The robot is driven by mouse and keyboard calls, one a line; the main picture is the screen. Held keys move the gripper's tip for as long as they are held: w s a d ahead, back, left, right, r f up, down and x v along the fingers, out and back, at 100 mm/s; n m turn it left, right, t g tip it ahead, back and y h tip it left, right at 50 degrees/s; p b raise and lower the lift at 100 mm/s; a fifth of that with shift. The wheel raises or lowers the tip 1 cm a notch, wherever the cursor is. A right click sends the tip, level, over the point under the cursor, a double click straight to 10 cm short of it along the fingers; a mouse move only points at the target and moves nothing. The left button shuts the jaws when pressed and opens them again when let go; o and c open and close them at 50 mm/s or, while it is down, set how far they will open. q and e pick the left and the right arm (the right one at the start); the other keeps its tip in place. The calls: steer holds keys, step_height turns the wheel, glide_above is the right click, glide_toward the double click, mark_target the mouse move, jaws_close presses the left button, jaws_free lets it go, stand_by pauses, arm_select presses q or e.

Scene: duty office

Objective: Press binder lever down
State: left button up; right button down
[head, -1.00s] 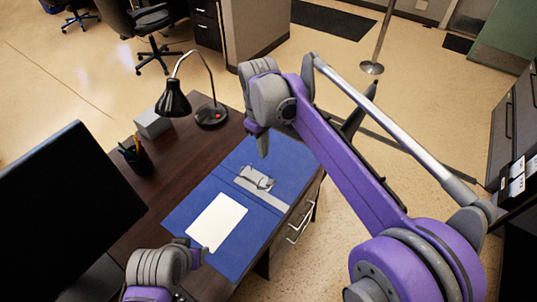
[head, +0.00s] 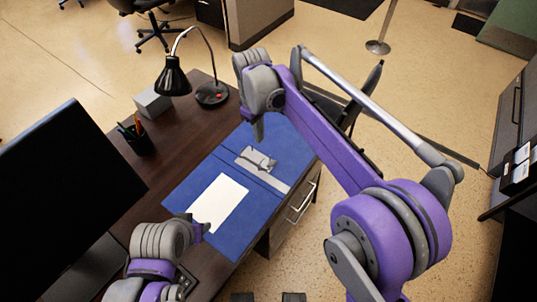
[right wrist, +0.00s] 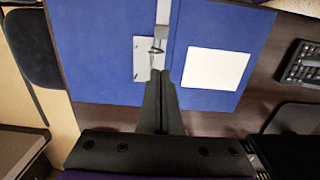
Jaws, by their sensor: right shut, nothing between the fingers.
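The blue binder (head: 178,200) lies open on the dark desk, with a white sheet (head: 226,196) on its near half. Its metal lever mechanism (head: 257,160) is on the far half; whether the lever is up or down is too small to tell. My right gripper (head: 258,138) points down just beyond the mechanism. In the right wrist view its shut, empty fingers (right wrist: 161,78) reach towards the mechanism's metal plate (right wrist: 141,60). The fingertips hide part of it, and I cannot tell whether they touch. My left gripper (head: 205,228) is near the binder's near left edge, its fingers unclear.
A black lamp (head: 172,80), a grey box (head: 152,102) and a pen cup (head: 136,138) stand on the desk (head: 190,140) left of the binder. A black monitor (head: 65,200) is at the left. A keyboard (right wrist: 302,64) shows in the right wrist view.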

glide_above(269, 163)
steer(key=w+a, duration=0.2)
step_height(269, 163, down, 6)
steer(key=shift+s+d+f, duration=0.55)
steer(key=shift+s, duration=0.15)
steer(key=shift+s+d+f, duration=0.25)
steer(key=shift+d+f, duration=0.15)
steer(key=shift+s, duration=0.1)
